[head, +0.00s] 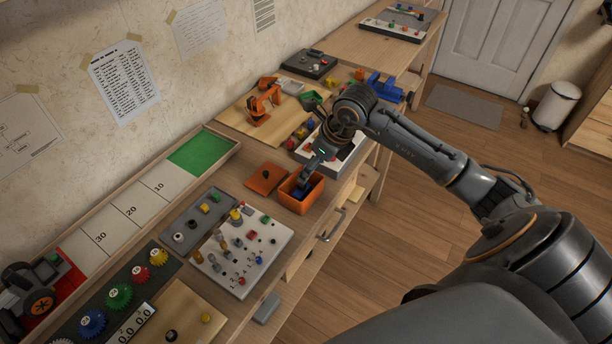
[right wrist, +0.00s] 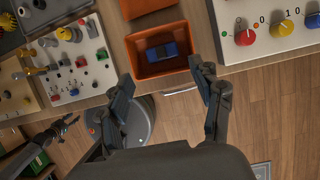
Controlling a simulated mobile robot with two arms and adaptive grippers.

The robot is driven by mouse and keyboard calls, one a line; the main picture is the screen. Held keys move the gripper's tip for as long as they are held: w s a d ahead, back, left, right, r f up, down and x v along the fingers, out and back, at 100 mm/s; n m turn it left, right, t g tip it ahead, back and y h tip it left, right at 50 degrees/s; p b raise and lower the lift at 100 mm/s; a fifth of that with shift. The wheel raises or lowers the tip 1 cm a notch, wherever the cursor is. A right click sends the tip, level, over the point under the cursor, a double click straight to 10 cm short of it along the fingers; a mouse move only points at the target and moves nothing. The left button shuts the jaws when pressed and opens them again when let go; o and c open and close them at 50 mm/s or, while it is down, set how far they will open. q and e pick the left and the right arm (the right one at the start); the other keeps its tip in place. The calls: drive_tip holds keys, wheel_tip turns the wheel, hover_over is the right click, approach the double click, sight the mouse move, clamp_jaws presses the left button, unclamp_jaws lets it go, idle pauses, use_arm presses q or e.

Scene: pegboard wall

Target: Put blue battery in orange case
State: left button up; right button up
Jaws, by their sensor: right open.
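The orange case (head: 300,205) is an open box near the front edge of the workbench; it also shows in the right wrist view (right wrist: 157,70). The blue battery (right wrist: 166,50) lies inside the case, on its floor. My right gripper (right wrist: 168,96) is open, with its two fingers spread apart and nothing between them. In the head view the gripper (head: 303,188) is over the case and hides part of its inside.
A flat orange plate (head: 266,178) lies behind the case. A white pegboard panel (head: 241,248) stands to its left, and a white knob panel (head: 330,150) to its right. An orange model arm (head: 265,103) stands further back.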

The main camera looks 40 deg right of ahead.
drive_tip(key=shift+v, duration=2.4)
